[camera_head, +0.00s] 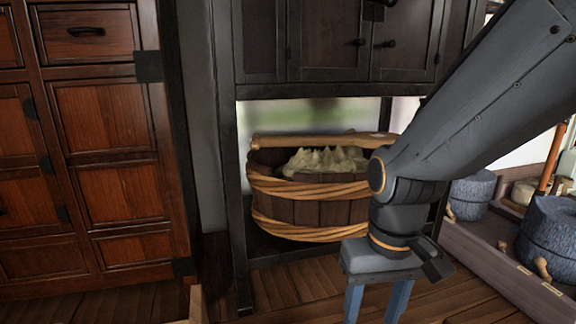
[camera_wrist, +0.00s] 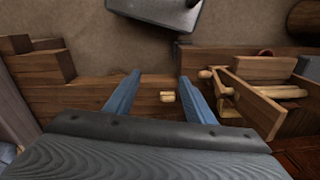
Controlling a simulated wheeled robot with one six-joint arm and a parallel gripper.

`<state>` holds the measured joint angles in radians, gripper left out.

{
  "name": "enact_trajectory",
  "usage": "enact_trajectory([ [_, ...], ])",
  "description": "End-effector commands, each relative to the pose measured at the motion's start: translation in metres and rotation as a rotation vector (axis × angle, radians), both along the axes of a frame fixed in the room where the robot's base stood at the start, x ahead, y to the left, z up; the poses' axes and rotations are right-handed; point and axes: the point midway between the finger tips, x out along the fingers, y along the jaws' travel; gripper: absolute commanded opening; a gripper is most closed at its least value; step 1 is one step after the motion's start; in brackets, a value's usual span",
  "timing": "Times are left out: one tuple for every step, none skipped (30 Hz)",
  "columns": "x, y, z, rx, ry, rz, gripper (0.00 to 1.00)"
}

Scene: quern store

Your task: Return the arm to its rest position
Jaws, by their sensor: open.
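My arm comes down from the upper right in the head view, in front of the dark cabinet. My gripper (camera_head: 378,300) points down at its end, with two blue fingers apart. The lower ends of the fingers are cut off by the bottom edge of the picture. In the wrist view my gripper (camera_wrist: 160,95) shows both blue fingers spread wide, with nothing held between them. Behind and below the fingers there is a wooden plank surface (camera_wrist: 70,92) with a small pale peg-like piece (camera_wrist: 167,97).
A round wooden tub (camera_head: 300,205) with pale contents sits under the dark cabinet (camera_head: 330,45), just left of my gripper. Grey stone querns (camera_head: 550,235) stand on a low bench at the right. A reddish wooden chest (camera_head: 110,120) fills the left. Some plank floor is bare.

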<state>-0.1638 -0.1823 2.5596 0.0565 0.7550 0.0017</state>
Motion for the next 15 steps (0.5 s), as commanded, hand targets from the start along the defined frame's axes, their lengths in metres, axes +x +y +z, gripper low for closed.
enact_trajectory([
  [-0.001,-0.003,0.006,-0.002,0.001,-0.008,0.49],
  [-0.001,-0.005,0.009,-0.003,0.001,-0.013,0.49],
  [-0.001,-0.007,0.012,-0.005,0.003,-0.019,0.49],
  [-0.001,-0.009,0.013,-0.006,0.003,-0.024,0.49],
  [-0.001,-0.010,0.015,-0.008,0.003,-0.028,0.49],
  [-0.002,-0.014,0.020,-0.010,0.003,-0.037,0.49],
  [-0.002,-0.016,0.022,-0.012,0.004,-0.043,0.49],
  [-0.002,-0.019,0.025,-0.014,0.005,-0.048,0.49],
  [-0.003,-0.023,0.030,-0.017,0.004,-0.058,0.49],
  [-0.003,-0.026,0.033,-0.019,0.005,-0.066,0.49],
  [-0.004,-0.029,0.037,-0.021,0.007,-0.074,0.49],
  [-0.004,-0.033,0.042,-0.023,0.006,-0.083,0.49],
  [-0.005,-0.036,0.044,-0.025,0.008,-0.091,0.49],
  [-0.005,-0.039,0.047,-0.027,0.008,-0.098,0.49],
  [-0.005,-0.042,0.050,-0.029,0.007,-0.105,0.49],
])
